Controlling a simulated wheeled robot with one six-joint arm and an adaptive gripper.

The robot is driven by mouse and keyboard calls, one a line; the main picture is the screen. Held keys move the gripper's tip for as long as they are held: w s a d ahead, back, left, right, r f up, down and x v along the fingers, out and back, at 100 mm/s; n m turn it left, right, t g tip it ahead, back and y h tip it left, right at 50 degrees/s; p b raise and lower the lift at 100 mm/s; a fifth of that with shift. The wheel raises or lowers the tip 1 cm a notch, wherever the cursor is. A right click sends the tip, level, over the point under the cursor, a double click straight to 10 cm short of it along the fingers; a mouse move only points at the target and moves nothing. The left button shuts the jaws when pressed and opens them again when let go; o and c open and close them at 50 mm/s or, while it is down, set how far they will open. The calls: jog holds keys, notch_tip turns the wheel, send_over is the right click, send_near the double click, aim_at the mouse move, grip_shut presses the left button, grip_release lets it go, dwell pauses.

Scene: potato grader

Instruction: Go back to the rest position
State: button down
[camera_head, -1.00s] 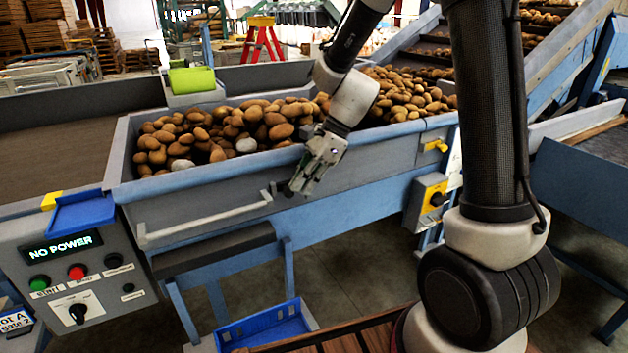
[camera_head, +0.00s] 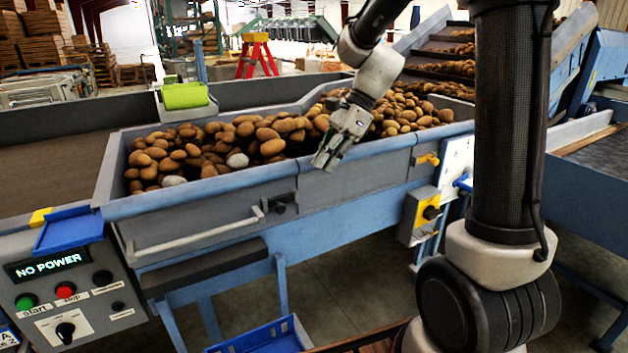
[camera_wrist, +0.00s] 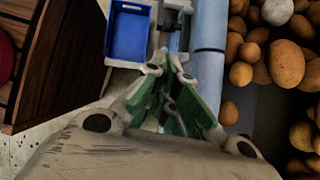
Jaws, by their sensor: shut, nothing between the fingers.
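My gripper (camera_head: 328,160) is shut and empty. In the head view it hangs in front of the potato trough's near rim (camera_head: 340,158), pointing down and to the left.
A control panel (camera_head: 68,290) reading "NO POWER" stands at the lower left. A blue crate (camera_head: 262,338) sits low at the front; it also shows in the wrist view (camera_wrist: 129,36). A red stepladder (camera_head: 257,56) stands behind.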

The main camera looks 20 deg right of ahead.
jog(key=shift+v, duration=1)
jog(key=s+d+r+n+t+h, duration=0.2)
jog(key=s+d+n, duration=0.3)
jog(key=s+n, duration=0.3)
jog(key=s+d+r+n+t+h, duration=0.2)
jog(key=s+d+n+h, duration=0.2)
jog(key=s+n, duration=0.5)
jog(key=s+d, duration=0.2)
jog(key=s, duration=0.2)
jog(key=shift+s+d+t, duration=0.2)
jog(key=shift+d+t, duration=0.1)
jog(key=shift+t, duration=0.1)
